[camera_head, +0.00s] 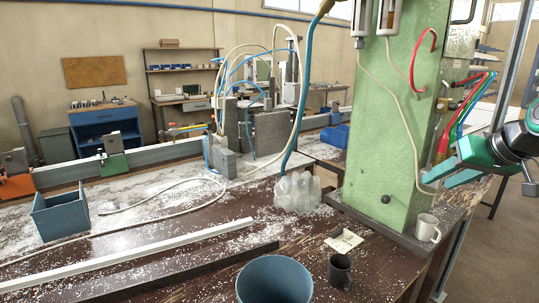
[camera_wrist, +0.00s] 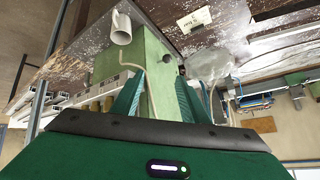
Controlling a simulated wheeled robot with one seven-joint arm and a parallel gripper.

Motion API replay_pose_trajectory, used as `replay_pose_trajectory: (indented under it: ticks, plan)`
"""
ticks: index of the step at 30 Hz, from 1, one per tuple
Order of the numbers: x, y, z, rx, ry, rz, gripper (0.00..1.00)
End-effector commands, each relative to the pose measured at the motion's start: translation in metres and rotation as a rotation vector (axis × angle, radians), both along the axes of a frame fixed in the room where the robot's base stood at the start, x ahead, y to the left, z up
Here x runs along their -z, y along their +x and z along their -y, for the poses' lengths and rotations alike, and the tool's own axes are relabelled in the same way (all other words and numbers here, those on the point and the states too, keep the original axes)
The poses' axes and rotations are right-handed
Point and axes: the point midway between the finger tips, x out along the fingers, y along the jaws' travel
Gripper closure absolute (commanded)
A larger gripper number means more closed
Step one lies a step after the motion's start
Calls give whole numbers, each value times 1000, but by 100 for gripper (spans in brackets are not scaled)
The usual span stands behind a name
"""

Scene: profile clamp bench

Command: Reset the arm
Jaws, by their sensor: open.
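My gripper (camera_head: 437,179) is at the right of the head view, held in the air beside the green machine column (camera_head: 388,130). Its two teal fingers point left toward the column and are apart, with nothing between them. In the wrist view my gripper (camera_wrist: 160,80) is also open and empty, and the green column (camera_wrist: 150,62) shows behind and between the fingers. I cannot tell whether a finger touches the column.
A white mug (camera_head: 427,229) stands at the column's foot, with a dark mug (camera_head: 340,270) and a blue bin (camera_head: 275,282) nearer. A blue box (camera_head: 62,215) and a white bar (camera_head: 130,255) lie left on the chip-strewn bench. Hoses hang beside the column. Floor shows at right.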

Motion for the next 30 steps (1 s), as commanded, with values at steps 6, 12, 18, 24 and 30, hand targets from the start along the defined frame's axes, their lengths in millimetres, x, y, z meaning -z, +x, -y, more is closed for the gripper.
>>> replay_pose_trajectory:
  ticks: [6,12,18,24,30]
  plan:
    - [93,-110,10,174,20,-349,60]
    - [146,-209,7,324,38,-620,60]
    - [166,-261,1,408,47,-757,60]
    - [168,-268,0,421,48,-775,60]
    - [168,-267,0,420,48,-773,60]
